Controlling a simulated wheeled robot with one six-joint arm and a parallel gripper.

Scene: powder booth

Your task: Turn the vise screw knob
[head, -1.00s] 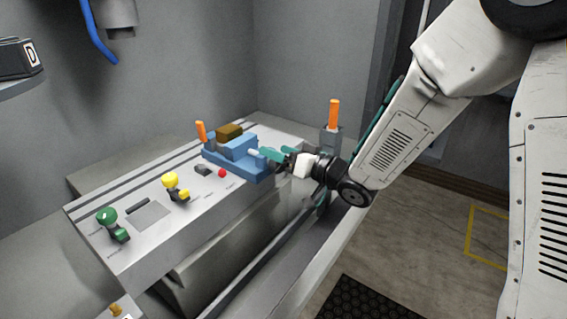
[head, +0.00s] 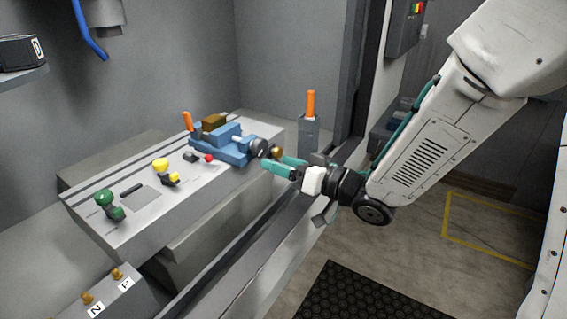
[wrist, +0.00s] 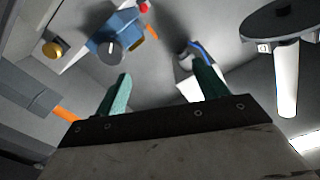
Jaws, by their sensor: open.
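The blue vise (head: 222,147) stands on the grey bench with a brown block (head: 214,122) on it. Its dark round screw knob (head: 258,147) is at the end facing my arm. The vise (wrist: 118,28) and the knob face (wrist: 110,50), with a pale mark, also show in the wrist view, beyond my left finger. My gripper (head: 274,163) has its teal fingers just in front of the knob and slightly below it in the head view. The fingers (wrist: 160,76) are apart with nothing between them in the wrist view.
A brass-coloured knob (head: 277,152) shows close by my fingertips. An orange handle (head: 310,103) stands on a grey post behind. Yellow (head: 161,166) and green (head: 105,199) levers and a red button (head: 209,158) are along the bench. Floor at right is open.

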